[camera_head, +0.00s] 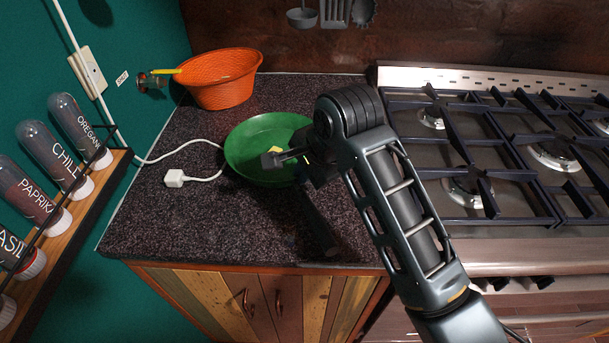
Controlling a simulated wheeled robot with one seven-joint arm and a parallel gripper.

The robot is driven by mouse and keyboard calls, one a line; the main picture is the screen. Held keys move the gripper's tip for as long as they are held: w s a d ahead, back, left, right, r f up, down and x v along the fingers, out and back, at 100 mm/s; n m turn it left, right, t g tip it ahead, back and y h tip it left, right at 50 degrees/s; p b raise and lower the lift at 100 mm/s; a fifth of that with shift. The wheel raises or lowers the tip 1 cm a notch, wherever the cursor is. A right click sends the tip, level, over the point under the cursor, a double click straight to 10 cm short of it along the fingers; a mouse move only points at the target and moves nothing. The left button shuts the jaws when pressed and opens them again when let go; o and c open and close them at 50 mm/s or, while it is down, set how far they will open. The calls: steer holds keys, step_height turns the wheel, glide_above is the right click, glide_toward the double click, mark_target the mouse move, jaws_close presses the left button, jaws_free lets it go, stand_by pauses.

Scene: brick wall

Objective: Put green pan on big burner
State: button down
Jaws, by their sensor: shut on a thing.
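The green pan (246,148) sits over the dark speckled countertop, left of the stove. I cannot tell whether it touches the counter. A dark, long shape (318,228) runs from the pan toward the counter's front edge and looks like its handle. My gripper (283,157) is at the right side of the pan, shut on it; my arm hides the exact contact and part of the rim. The stove has several burners under dark grates: one at front left (467,188), a smaller one at back left (431,118) and one in the middle (556,153).
An orange basket (222,88) stands behind the pan. A white plug and cord (176,179) lie to its left. A spice rack (75,210) is on the left wall. Utensils (334,12) hang on the back wall. The grates (487,190) rise above the stove top and look clear.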

steer(key=c, duration=1.6)
jaws_free()
steer(key=shift+c, duration=0.2)
steer(key=o, duration=0.4)
